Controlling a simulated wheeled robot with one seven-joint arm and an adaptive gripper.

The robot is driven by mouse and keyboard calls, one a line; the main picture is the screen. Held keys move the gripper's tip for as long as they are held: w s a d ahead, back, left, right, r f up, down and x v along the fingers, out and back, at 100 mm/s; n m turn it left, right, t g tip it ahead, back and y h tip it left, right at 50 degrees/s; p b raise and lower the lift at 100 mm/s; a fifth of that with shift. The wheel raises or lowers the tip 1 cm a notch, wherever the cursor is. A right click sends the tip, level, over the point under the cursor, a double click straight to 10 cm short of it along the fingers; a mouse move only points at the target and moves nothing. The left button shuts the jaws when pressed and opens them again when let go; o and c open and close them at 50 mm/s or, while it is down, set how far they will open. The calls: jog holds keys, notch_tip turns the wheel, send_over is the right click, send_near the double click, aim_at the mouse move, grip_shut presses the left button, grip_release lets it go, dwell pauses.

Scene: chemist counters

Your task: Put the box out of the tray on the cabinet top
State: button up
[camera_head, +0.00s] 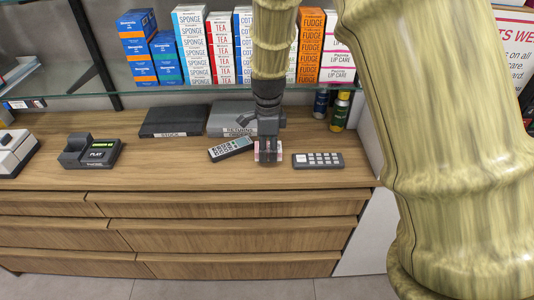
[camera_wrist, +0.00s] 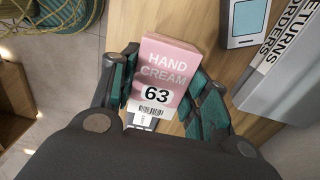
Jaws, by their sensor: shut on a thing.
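The box is a pink hand cream carton marked 63 (camera_wrist: 165,68). It sits between the two fingers of my gripper (camera_wrist: 164,88) in the wrist view, and the fingers press on its sides. In the head view my gripper (camera_head: 268,156) points down at the wooden cabinet top (camera_head: 200,178), near its front edge, with a sliver of pink box (camera_head: 257,148) showing. Whether the box touches the wood is unclear. Behind stand a grey tray labelled RETURNS (camera_head: 226,117), partly hidden by my arm, and a dark tray labelled STOCK (camera_head: 173,122).
A keypad remote (camera_head: 231,148) lies close left of my gripper and a dark keypad (camera_head: 318,160) close right. A card terminal (camera_head: 91,151) stands farther left, with clear wood between. Bottles (camera_head: 339,111) stand back right. A glass shelf with cartons (camera_head: 192,45) hangs above.

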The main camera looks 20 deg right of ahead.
jog(key=shift+w+a+f+p, duration=0.15)
jog(key=shift+f+p, duration=0.35)
jog(key=shift+f, duration=1.25)
jog(key=shift+f, duration=0.15)
jog(key=o, duration=1)
notch_tip(320, 180, up, 12)
jog(key=shift+r+b, duration=0.15)
jog(key=shift+b, duration=0.95)
